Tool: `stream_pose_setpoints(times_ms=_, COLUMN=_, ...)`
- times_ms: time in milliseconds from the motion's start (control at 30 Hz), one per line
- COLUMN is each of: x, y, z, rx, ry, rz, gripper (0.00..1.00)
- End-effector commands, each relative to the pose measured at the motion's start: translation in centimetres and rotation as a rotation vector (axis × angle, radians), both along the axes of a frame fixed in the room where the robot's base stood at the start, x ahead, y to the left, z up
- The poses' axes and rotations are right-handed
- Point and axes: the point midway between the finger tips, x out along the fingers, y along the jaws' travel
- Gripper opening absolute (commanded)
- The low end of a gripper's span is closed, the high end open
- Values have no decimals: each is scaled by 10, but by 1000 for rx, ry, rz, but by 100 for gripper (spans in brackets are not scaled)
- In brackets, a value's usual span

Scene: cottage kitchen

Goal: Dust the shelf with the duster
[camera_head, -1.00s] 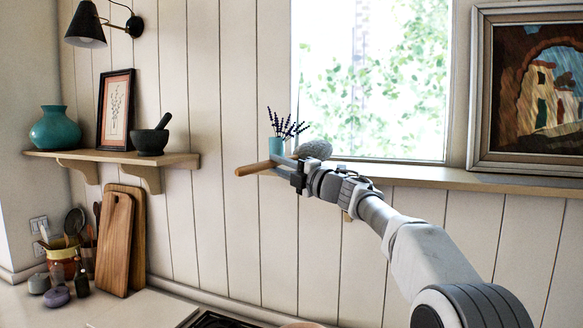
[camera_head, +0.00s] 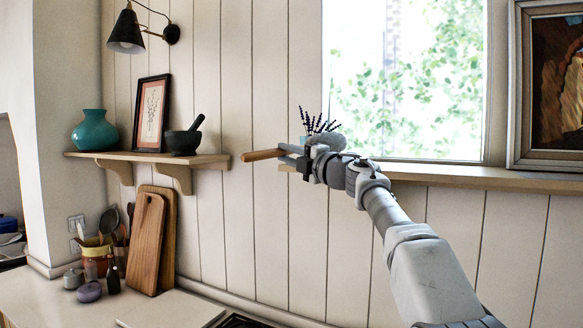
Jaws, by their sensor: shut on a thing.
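The wooden shelf (camera_head: 212,159) is fixed to the panelled wall on the left. On it stand a teal vase (camera_head: 95,131), a framed print (camera_head: 151,114) and a dark mortar with pestle (camera_head: 185,139). My gripper (camera_head: 290,156) is in mid-picture, to the right of the shelf's right end and apart from it. It is shut on the duster, whose wooden handle (camera_head: 262,155) points left toward the shelf. The duster's grey fluffy head (camera_head: 331,141) shows behind the gripper, partly hidden by it.
A window sill (camera_head: 470,177) with a small lavender vase (camera_head: 306,139) lies behind my gripper. A black wall lamp (camera_head: 128,32) hangs above the shelf. Cutting boards (camera_head: 147,243) and a utensil pot (camera_head: 97,258) stand on the counter below. The wall between shelf and sill is bare.

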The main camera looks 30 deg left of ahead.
Motion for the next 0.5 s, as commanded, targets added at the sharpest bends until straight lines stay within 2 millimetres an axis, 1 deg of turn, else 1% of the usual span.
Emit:
stream_pose_setpoints(times_ms=33, x=-8, y=0, z=-4, rx=1, ry=-3, rz=2, gripper=0)
stream_pose_setpoints(times_ms=500, x=-64, y=-3, z=3, rx=1, ry=-1, rz=3, gripper=0)
